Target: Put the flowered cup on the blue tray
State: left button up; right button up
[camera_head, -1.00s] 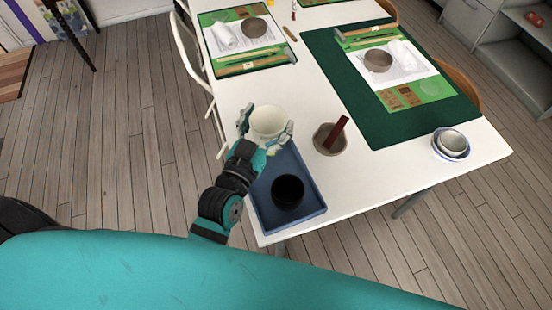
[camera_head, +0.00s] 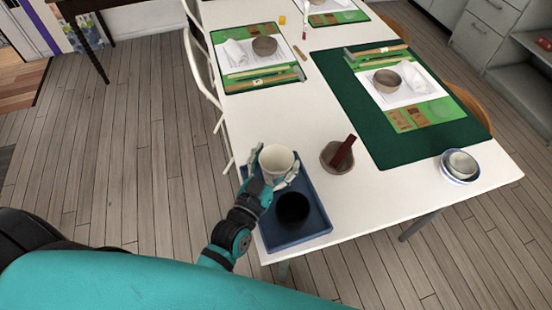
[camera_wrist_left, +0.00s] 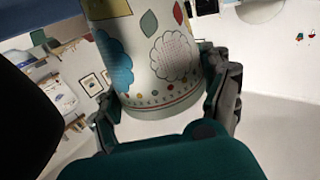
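The flowered cup (camera_head: 277,161) is pale cream in the head view. In the left wrist view the cup (camera_wrist_left: 150,50) shows painted leaves, cloud-like flowers and a dotted band. My left gripper (camera_head: 275,177) has its fingers on both sides of the cup and holds it upright. The blue tray (camera_head: 309,237) lies at the table's near corner with a black bowl (camera_head: 293,208) on it. The cup appears over the tray's far left part; whether it touches the tray is hidden. My right gripper is not in view.
A brown bowl with a dark red stick (camera_head: 336,157) stands right of the tray. A white bowl on a saucer (camera_head: 460,165) is near the table's right edge. A dark green mat (camera_head: 345,78) with a place setting lies farther back.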

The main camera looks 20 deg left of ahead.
pick_arm(q)
jog(key=o, duration=0.3)
jog(key=shift+r, duration=0.1)
jog(key=shift+o, duration=0.2)
jog(key=s+a+b, duration=0.1)
jog(key=s, duration=1.1)
jog(key=shift+a, duration=0.3)
jog(key=shift+w, duration=0.1)
